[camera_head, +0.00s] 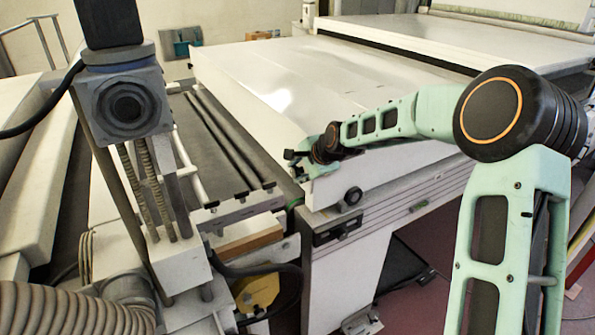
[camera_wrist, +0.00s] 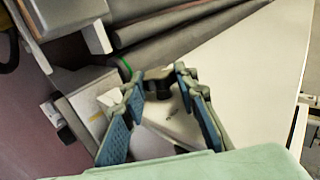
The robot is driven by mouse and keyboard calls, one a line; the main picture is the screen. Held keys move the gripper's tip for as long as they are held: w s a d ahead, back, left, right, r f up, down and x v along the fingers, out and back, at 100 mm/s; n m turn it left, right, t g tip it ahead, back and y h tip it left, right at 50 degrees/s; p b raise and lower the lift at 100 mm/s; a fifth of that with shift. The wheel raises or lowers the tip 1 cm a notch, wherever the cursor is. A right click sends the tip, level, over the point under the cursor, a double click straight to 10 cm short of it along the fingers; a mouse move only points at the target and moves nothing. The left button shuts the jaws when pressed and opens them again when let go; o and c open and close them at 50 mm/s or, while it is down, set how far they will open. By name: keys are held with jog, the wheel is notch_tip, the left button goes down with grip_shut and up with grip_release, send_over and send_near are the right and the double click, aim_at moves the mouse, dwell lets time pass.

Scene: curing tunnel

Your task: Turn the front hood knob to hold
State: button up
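A black knob (camera_wrist: 158,82) on the white hood shows in the wrist view, between and beyond my fingertips. My gripper (camera_wrist: 160,92) is open there, with one blue-padded finger on each side of the knob; contact with it cannot be made out. In the head view my gripper (camera_head: 294,161) is at the near left corner of the white hood (camera_head: 275,85). I cannot tell whether both views show the same knob, and no setting marks are readable.
Dark rollers (camera_head: 228,135) run along the left of the hood. A grey post with a round black fitting (camera_head: 122,102) stands at the left. A black latch handle (camera_head: 337,230) sits below the hood. A ribbed hose (camera_head: 75,308) lies at the bottom left.

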jog(key=c, duration=0.6)
jog(key=shift+o, duration=0.2)
jog(key=shift+f, duration=0.1)
